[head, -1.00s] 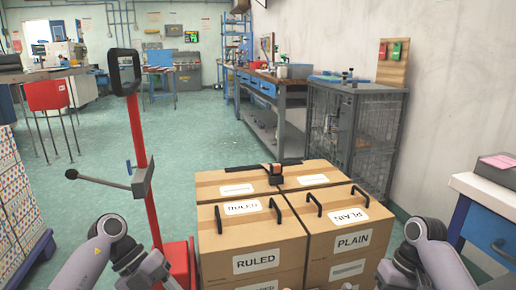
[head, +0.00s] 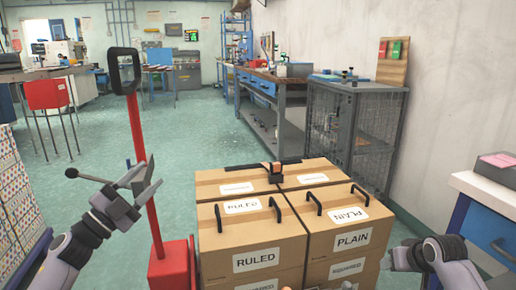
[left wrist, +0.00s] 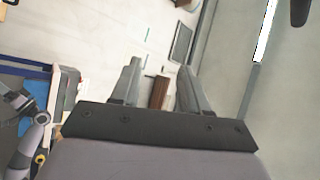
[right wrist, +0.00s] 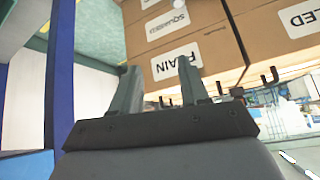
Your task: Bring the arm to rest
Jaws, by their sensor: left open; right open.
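My left gripper (head: 150,172) is raised at the left of the head view, in front of the red post (head: 141,130), its fingers spread and pointing up and to the right. The left wrist view also shows its two fingers (left wrist: 160,72) apart with nothing held. My right gripper (head: 388,263) is low at the right, beside the boxes and pointing left. The right wrist view shows its fingers (right wrist: 158,72) apart and empty, with the box labelled PLAIN (right wrist: 212,52) beyond them.
Cardboard boxes labelled RULED (head: 285,240) and PLAIN (head: 372,212) stand stacked between my arms. The red post has a black loop top and a side lever near my left gripper. A blue-and-white bench (head: 485,205) is at the right, a wire cage (head: 350,135) behind. Open floor lies left of centre.

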